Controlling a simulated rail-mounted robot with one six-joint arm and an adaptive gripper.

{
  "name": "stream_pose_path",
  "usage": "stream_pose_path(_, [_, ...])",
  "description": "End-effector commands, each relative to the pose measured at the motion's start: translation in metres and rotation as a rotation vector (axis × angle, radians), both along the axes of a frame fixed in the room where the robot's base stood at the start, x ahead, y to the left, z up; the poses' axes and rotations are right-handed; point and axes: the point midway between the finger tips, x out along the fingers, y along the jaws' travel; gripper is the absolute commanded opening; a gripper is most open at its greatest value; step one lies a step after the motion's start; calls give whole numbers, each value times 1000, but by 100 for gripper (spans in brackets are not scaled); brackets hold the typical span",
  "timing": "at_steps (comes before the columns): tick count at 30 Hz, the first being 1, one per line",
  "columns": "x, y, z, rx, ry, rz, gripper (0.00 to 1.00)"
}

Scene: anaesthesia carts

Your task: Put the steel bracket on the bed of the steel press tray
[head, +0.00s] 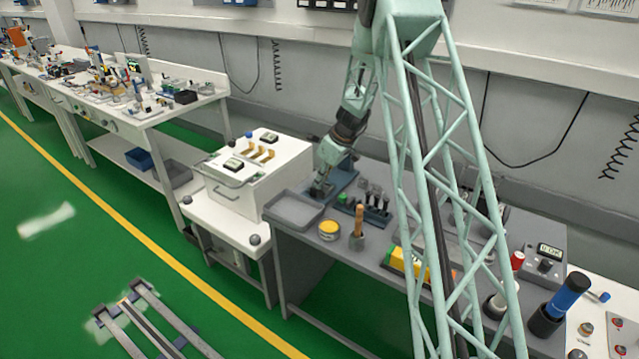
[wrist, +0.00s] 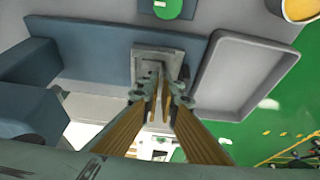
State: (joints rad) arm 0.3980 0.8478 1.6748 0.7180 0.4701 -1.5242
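My gripper (head: 321,190) is low over the blue-grey press base (head: 345,176) at the back left of the grey bench. In the wrist view, its two tan-sided fingers (wrist: 160,98) converge, with their tips close together. They point at a grey, squarish metal piece (wrist: 146,62) on the long blue base (wrist: 95,36). I cannot tell whether this piece is the steel bracket, the bed of the press tray, or one on the other. I cannot make out a bracket between the fingertips, and the fingers hide part of the piece.
A shallow grey tray (wrist: 225,83) lies close beside the base; it shows in the head view (head: 294,209). A yellow-topped tin (head: 329,230), a wooden-handled tool (head: 358,232) and a dark rack (head: 372,211) stand nearby. A white cabinet (head: 262,185) is to the left.

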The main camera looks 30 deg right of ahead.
Motion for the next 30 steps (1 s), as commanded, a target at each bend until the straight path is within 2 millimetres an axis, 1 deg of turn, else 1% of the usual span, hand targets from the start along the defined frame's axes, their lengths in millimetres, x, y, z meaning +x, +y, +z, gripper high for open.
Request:
stream_pose_path(3, [0,0,-2,0,0,0,0])
stream_pose_path(4, [0,0,-2,0,0,0,5])
stream_pose_path(6, [0,0,-1,0,0,0,9])
stream_pose_path(23, [0,0,2,0,0,0,9])
stream_pose_path(26, [-2,-1,8,0,-1,0,9])
stream_pose_path(30, [-7,-4,23,0,-1,-1,9])
